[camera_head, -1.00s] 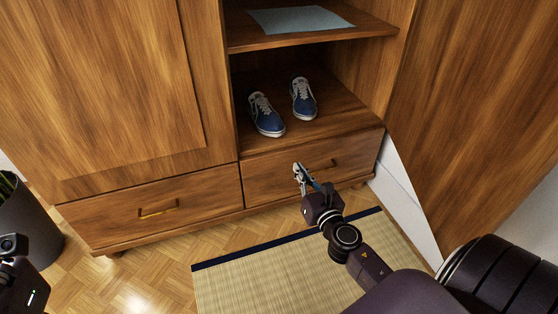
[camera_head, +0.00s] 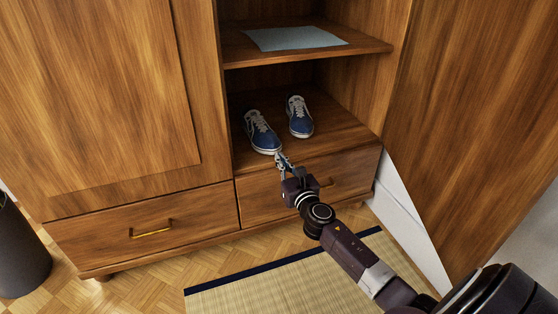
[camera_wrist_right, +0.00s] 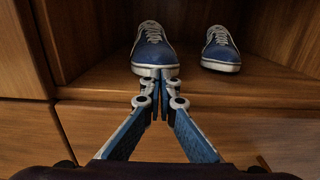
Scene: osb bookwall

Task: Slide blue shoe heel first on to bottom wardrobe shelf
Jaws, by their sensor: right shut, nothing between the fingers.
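Two blue shoes with white soles and pale laces are on the bottom wardrobe shelf (camera_head: 330,135), toes toward the front. The left shoe (camera_head: 260,131) sits near the shelf's front edge; it also shows in the right wrist view (camera_wrist_right: 153,50). The right shoe (camera_head: 299,117) stands apart, a little farther back, and shows in the wrist view (camera_wrist_right: 220,52). My right gripper (camera_head: 281,157) is shut and empty, its fingertips at the left shoe's toe. In the wrist view the fingertips (camera_wrist_right: 156,76) overlap the toe's lower edge; I cannot tell whether they touch. My left gripper is out of view.
A shelf above holds a flat pale blue sheet (camera_head: 293,39). Below are drawers, the left one with a brass handle (camera_head: 151,230). An open door (camera_head: 480,110) stands at the right. A straw mat (camera_head: 290,285) lies on the floor; a dark bin (camera_head: 20,255) stands left.

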